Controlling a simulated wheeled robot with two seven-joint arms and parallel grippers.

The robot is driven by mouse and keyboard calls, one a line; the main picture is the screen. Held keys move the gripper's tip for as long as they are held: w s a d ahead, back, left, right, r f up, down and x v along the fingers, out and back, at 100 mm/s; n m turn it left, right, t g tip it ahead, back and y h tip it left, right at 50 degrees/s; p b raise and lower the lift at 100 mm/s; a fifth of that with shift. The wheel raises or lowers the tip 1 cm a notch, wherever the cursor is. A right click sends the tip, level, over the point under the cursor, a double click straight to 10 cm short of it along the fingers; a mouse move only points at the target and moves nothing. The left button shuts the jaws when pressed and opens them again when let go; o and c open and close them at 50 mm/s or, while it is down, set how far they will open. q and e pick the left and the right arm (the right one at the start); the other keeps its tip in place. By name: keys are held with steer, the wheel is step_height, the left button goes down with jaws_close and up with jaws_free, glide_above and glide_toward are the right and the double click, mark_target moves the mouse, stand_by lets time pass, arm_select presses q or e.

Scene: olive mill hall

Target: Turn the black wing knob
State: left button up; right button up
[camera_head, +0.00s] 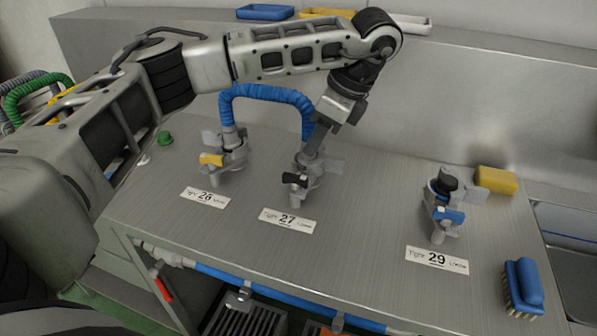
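The black wing knob (295,180) sits on the front of the grey valve fitting (308,188) behind the label "27" (288,219). Its wing lies roughly crosswise in the picture. My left arm reaches across from the left and bends down over this fitting. My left gripper (316,146) points down at the top of the fitting, just above and behind the knob. Its fingers overlap the fitting and the hose end, so I cannot tell whether they touch or how far apart they are. My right gripper is not in view.
A fitting with a yellow knob (211,159) stands left, joined to the middle one by a blue hose (262,92). A fitting with a blue knob (449,215) stands right. A blue brush (523,285) and yellow sponge (497,180) lie at the right. A sink (577,268) borders the bench.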

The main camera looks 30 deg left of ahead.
mark_target(296, 175)
arm_select(q)
steer(key=p+x, duration=0.1)
steer(key=x, duration=0.8)
steer(key=shift+f, duration=0.1)
steer(key=shift+a+f, duration=0.15)
steer(key=shift+f, duration=0.25)
jaws_close()
